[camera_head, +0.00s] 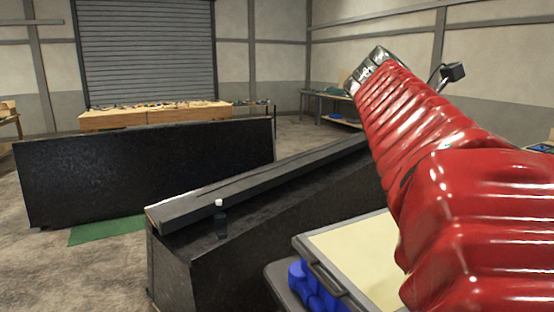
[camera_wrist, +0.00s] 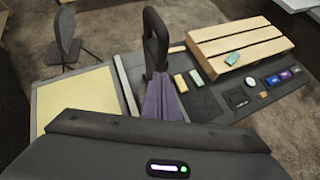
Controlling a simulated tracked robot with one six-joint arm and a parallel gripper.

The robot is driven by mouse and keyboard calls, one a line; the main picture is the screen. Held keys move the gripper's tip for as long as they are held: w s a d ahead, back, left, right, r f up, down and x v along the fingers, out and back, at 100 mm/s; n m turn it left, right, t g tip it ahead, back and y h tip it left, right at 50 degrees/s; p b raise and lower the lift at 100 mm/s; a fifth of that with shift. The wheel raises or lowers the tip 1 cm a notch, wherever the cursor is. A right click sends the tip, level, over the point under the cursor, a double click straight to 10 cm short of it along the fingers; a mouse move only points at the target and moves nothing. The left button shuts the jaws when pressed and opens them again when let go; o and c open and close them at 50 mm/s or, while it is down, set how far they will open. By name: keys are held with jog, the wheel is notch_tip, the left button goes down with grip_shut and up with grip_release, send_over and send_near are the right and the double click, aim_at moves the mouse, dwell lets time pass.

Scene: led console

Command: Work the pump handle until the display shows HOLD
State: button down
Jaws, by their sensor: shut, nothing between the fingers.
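My gripper (camera_wrist: 155,30) shows as a dark upright shape in the upper middle of the wrist view, shut and empty. I cannot make out a pump handle with certainty in either view. A small lit strip with a green light (camera_wrist: 168,168) glows on the dark body at the bottom of the wrist view. I read no word on it. In the head view my red arm covers the right side, and the gripper cannot be made out there.
A dark panel (camera_head: 145,170) stands at left. A pale-topped case (camera_head: 350,250) with blue items is beside my arm. A grey chair (camera_wrist: 64,40) stands at upper left of the wrist view.

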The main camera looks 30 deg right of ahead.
jog(key=s+d+f, duration=0.4)
jog(key=s+d, duration=0.1)
jog(key=d, duration=0.4)
jog(key=shift+s+f, duration=0.15)
